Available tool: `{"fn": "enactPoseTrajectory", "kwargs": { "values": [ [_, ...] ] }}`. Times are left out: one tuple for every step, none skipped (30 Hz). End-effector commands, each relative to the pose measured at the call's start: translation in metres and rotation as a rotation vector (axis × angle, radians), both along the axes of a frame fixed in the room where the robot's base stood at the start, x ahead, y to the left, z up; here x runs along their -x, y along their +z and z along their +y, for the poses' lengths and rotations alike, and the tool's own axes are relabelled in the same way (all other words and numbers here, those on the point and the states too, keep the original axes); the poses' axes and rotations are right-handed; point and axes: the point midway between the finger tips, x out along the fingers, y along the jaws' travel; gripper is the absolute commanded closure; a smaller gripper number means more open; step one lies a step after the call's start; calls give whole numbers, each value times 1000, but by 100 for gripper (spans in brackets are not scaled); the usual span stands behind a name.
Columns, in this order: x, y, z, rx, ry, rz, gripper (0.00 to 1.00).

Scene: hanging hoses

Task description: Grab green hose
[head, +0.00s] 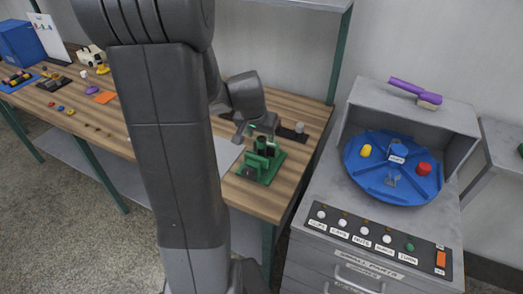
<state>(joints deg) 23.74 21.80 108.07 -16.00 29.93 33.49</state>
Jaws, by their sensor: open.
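I cannot make out a hanging green hose in the head view. A green fixture (261,168) with upright green and dark parts stands on the right end of the wooden bench. My gripper (254,131) is open just above the fixture's upright parts. Its fingers are small and partly merge with the dark parts behind. I cannot tell whether they touch anything. My dark grey arm hides the middle of the bench.
The wooden bench (310,142) holds small coloured parts and a blue bin (20,43) at left. At right, a grey cabinet (355,262) carries a blue round tray (405,187) with coloured pieces. A purple-handled brush (415,91) lies on top. A green post (340,55) rises behind.

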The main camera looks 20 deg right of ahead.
Motion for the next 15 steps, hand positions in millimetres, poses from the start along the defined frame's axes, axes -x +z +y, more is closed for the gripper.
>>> {"fn": "enactPoseTrajectory", "kwargs": {
  "values": [
    [-1,-3,-1,-1,0,2,48],
    [-2,-5,-1,-1,-1,3,48],
    [-3,-8,-2,-1,0,3,48],
    [-4,-12,-3,-2,-1,3,48],
    [-5,-15,-3,-2,-2,5,48],
    [-8,-20,-5,-2,0,5,48],
    [-9,-23,-5,-2,0,5,48],
    [-10,-26,-6,-2,-1,5,48],
    [-12,-31,-7,-3,-1,4,48],
    [-13,-35,-8,-2,-1,4,48],
    [-14,-37,-9,-1,0,4,48],
    [-15,-40,-10,-1,1,3,48],
    [-15,-42,-11,-1,0,3,48],
    [-16,-44,-11,-2,-1,3,48],
    [-16,-45,-12,-2,-1,1,48]
  ]
}}
